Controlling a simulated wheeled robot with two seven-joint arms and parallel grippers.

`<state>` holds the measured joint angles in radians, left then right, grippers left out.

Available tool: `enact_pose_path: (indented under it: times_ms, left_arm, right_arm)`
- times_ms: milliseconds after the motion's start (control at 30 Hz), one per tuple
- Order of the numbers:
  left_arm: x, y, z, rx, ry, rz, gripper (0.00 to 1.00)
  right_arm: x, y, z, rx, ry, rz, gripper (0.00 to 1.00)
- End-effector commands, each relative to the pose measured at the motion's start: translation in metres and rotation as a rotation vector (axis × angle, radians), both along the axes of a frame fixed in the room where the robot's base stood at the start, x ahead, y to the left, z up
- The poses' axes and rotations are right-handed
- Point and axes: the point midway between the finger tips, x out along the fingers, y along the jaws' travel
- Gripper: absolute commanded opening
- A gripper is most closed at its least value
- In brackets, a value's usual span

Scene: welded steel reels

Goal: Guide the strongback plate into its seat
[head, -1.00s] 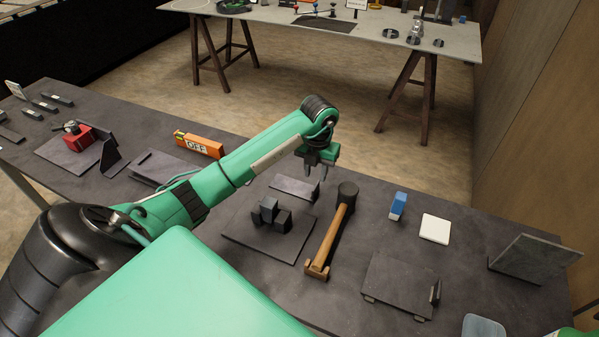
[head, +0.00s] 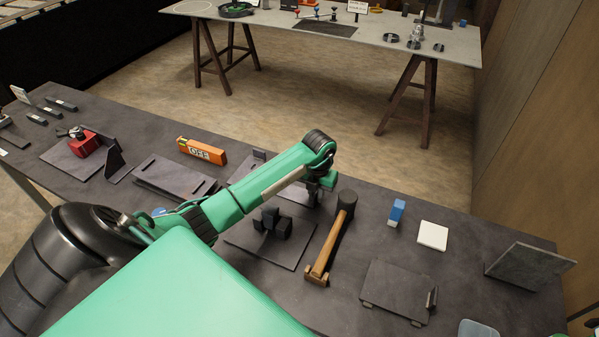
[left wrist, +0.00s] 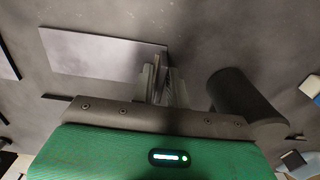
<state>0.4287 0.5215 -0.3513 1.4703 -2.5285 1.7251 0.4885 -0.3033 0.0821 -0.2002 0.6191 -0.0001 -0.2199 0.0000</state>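A flat grey plate, which I take for the strongback plate, lies on the dark bench behind the black blocks; my left arm partly covers it in the head view. It shows in the left wrist view (left wrist: 95,52) as a long, pale plate. My left gripper (head: 312,200) is low over its right end, fingers pointing down. In the left wrist view the fingertips (left wrist: 164,82) are apart by a narrow gap, at that end; contact is unclear. Black upright blocks (head: 272,222) stand on a dark base plate (head: 262,248), possibly the seat. My right gripper is out of view.
A wooden-handled mallet (head: 328,245) lies close right of my left gripper; its dark head shows in the left wrist view (left wrist: 245,98). Beyond are a blue-white block (head: 396,212), a white tile (head: 432,235), a low plate fixture (head: 397,290) and a leaning slab (head: 526,265). An orange OFF box (head: 202,150) stands left.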

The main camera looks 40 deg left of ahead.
Motion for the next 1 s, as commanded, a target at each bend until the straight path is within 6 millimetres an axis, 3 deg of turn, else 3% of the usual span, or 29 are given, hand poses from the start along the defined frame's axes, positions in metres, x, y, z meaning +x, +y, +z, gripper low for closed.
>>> enact_pose_path:
  times_ms: [67,667,867,1000]
  left_arm:
    - [0.000,0.000,0.000,0.000,0.000,0.000,0.00]
    - [0.001,0.001,0.011,0.003,-0.003,0.000,0.00]
    - [0.002,0.001,0.041,0.003,-0.007,-0.001,0.00]
    - [0.002,0.002,0.079,0.003,-0.009,-0.001,0.00]
  right_arm:
    - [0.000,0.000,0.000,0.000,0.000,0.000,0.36]
    - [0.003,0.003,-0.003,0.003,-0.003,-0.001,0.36]
    - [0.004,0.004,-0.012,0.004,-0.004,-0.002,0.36]
    - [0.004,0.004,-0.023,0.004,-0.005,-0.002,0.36]
